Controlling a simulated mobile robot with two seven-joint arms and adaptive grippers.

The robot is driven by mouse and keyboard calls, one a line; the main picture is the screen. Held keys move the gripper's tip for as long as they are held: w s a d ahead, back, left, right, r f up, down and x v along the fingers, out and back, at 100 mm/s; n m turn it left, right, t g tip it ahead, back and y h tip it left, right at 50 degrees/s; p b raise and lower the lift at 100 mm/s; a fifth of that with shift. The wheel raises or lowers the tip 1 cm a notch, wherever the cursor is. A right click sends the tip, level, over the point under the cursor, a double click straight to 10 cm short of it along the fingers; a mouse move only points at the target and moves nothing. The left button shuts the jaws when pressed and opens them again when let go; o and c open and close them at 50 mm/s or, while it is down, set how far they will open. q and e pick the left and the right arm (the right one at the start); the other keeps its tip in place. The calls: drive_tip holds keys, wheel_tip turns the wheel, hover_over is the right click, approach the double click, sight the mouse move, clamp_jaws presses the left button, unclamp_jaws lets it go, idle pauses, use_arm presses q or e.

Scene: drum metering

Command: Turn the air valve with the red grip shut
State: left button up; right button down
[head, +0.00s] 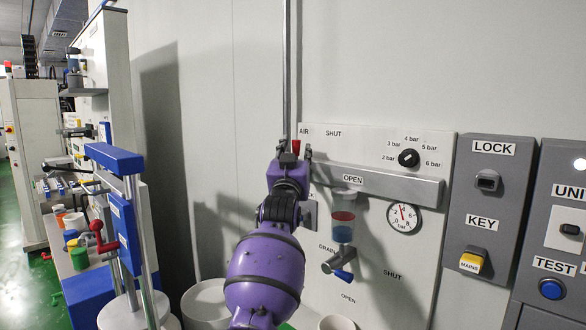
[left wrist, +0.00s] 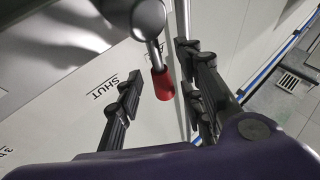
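The air valve's red grip (head: 296,146) shows in the head view at the left edge of the white panel, near the AIR label. In the left wrist view the red grip (left wrist: 163,84) sits on a metal lever coming from a rounded grey valve part (left wrist: 148,18). My left gripper (head: 294,151) is at the grip. Its fingers stand apart on either side of the red grip, with visible gaps, in the left wrist view (left wrist: 158,68). The valve body is mostly hidden behind my left arm in the head view. My right gripper is not in view.
A regulator knob (head: 408,158), a gauge (head: 404,218) and a drain tap with a blue handle (head: 343,275) are further right. A vertical pipe (head: 287,70) runs above my gripper.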

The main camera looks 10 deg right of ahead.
use_arm(q)
drive_tip(key=v, duration=1)
drive_tip(key=shift+s, duration=0.35)
drive_tip(key=shift+f, duration=0.2)
drive_tip(key=s+a+f+n+g+y, duration=0.15)
drive_tip(key=s+a+f, duration=0.4)
drive_tip(key=f, duration=0.75)
drive_tip(key=s+a+f+g+y+p, duration=0.15)
drive_tip(key=s+a+f, duration=0.45)
drive_tip(key=f, duration=0.8)
drive_tip(key=s+a+f+g+y+b, duration=0.15)
drive_tip(key=s+a+f, duration=0.25)
drive_tip(key=a+f, duration=0.65)
drive_tip(key=s+a+f+g, duration=0.2)
drive_tip(key=s+f, duration=0.7)
drive_tip(key=s, duration=0.4)
drive_tip(key=s+a+f+n+g+y+p, duration=0.1)
drive_tip(key=s+a+f+g, duration=0.2)
drive_tip(key=s+f, duration=0.5)
drive_tip(key=s+a+f+g+y, duration=0.1)
drive_tip(key=s+a+f+g, duration=0.2)
drive_tip(key=s+f, duration=0.6)
drive_tip(key=s, duration=0.8)
drive_tip(key=shift+s+a+f+p, duration=0.25)
drive_tip(key=shift+s+f+p, duration=0.05)
drive_tip(key=shift+p, duration=0.1)
